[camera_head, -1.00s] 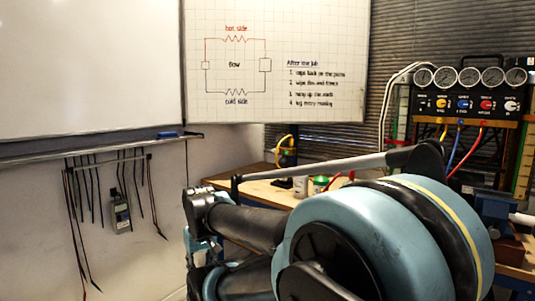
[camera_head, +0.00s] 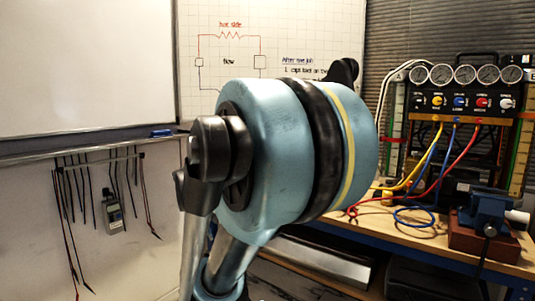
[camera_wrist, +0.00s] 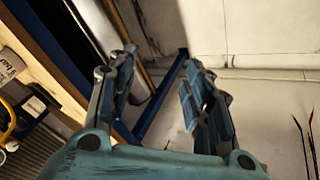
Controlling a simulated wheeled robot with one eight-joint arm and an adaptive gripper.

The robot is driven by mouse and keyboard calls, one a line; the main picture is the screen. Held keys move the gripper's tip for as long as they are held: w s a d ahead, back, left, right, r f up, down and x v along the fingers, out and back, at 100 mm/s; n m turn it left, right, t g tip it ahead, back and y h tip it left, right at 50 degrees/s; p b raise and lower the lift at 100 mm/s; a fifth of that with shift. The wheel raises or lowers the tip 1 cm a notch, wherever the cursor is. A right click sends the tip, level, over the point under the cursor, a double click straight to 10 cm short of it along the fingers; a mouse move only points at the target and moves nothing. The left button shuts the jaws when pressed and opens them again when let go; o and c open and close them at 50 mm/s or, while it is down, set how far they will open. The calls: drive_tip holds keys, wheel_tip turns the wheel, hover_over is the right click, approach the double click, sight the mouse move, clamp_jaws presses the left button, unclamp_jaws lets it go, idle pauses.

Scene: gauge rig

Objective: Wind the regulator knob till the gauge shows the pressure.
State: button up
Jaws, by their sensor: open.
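The gauge rig is a black panel (camera_head: 445,105) at the right of the head view, standing at the back of the bench. A row of several round white gauges (camera_head: 465,75) runs along its top; their needles are too small to read. Small coloured knobs sit below them: a yellow knob (camera_head: 437,101), a blue knob (camera_head: 459,101), a red knob (camera_head: 482,102) and a pale knob (camera_head: 505,103). I cannot tell which is the regulator knob. In the wrist view my gripper (camera_wrist: 161,82) is open and empty, well away from the rig, with wall and floor beyond its fingers.
The wooden bench (camera_head: 410,232) carries yellow, blue and red hoses (camera_head: 415,215) and a blue vise (camera_head: 490,208). The bench edge (camera_wrist: 48,62) and a white can (camera_wrist: 9,68) show left in the wrist view. Test leads (camera_head: 75,195) hang on the left wall.

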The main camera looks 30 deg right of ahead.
drive_tip(key=w+d+r+t+h, duration=0.2)
drive_tip(key=w+d+r+h, duration=0.5)
drive_tip(key=w+d, duration=0.6)
drive_tip(key=w+d+r+t+h, duration=0.2)
drive_tip(key=w+d+r+h, duration=0.3)
drive_tip(key=w+d+r, duration=0.6)
drive_tip(key=f+x, duration=0.2)
drive_tip(key=x, duration=1.6)
drive_tip(key=shift+w+d, duration=0.25)
drive_tip(key=shift+w, duration=0.3)
